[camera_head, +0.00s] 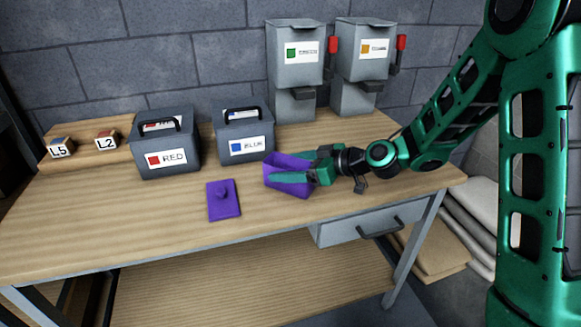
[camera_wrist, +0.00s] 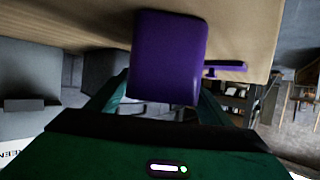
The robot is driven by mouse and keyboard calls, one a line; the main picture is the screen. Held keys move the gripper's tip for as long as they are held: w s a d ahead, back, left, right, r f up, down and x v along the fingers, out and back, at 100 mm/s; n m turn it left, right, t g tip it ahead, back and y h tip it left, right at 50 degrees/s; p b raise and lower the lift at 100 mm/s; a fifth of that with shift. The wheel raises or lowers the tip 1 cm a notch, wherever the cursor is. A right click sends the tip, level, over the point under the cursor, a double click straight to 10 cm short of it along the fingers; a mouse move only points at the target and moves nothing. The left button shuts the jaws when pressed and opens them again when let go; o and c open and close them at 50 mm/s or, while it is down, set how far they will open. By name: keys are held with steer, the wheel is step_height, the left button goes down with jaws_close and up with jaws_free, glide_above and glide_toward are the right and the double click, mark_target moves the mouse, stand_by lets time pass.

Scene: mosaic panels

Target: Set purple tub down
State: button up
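A grey box labelled RED (camera_head: 166,150) and one labelled BLUE (camera_head: 245,138) stand behind the lid. Two grey dispensers (camera_head: 293,65) (camera_head: 362,60) stand at the back. Blocks marked L5 (camera_head: 61,148) and L2 (camera_head: 106,141) sit at the left. The front left tabletop (camera_head: 110,220) is clear.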

steer(key=shift+r, duration=0.15)
steer(key=v, duration=1.2)
steer(key=s+d+f+m+g+h, duration=0.2)
steer(key=s+d+m+h, duration=0.3)
steer(key=d, duration=0.5)
steer(key=s+d+f+m+g+h, duration=0.1)
steer(key=s+d+f+m+h, duration=0.25)
steer(key=s+d, duration=0.5)
steer(key=s+d+r+m+g+h, duration=0.1)
steer(key=s+d+m+g, duration=0.1)
steer(key=s+d+m, duration=0.3)
steer(key=s+d+r+m+g+h, duration=0.1)
steer(key=s+d+m, duration=0.4)
steer(key=s, duration=0.7)
steer(key=shift+s+d+r+g+h, duration=0.2)
steer(key=shift+d+r+g+h, duration=0.3)
steer(key=shift+d, duration=0.3)
